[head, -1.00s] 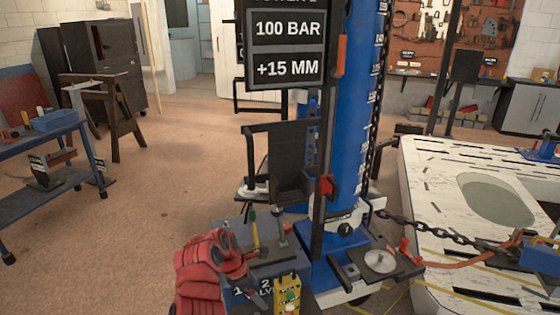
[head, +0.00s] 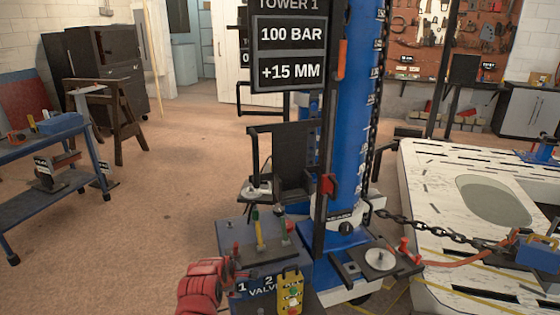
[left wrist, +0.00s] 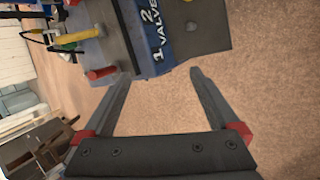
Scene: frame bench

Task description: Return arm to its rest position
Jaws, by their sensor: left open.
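My left arm is red and comes in at the bottom of the head view. Its left gripper (head: 236,272) is beside the left front edge of the valve box (head: 262,288), partly hard to make out there. In the left wrist view the left gripper (left wrist: 160,76) is open, with its two dark fingers apart and nothing between them. The valve box (left wrist: 168,38), marked 1, 2 and VALVE, lies beyond the fingertips, apart from them as far as I can tell. My right gripper is not in view.
The valve box carries a yellow-handled lever (head: 258,230), a green-topped lever (head: 283,228) and a yellow control pendant (head: 290,290). Behind it stands the blue tower (head: 345,150) with its display (head: 290,48). A chain (head: 430,232) runs right to a white bench (head: 440,180). Open floor lies left.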

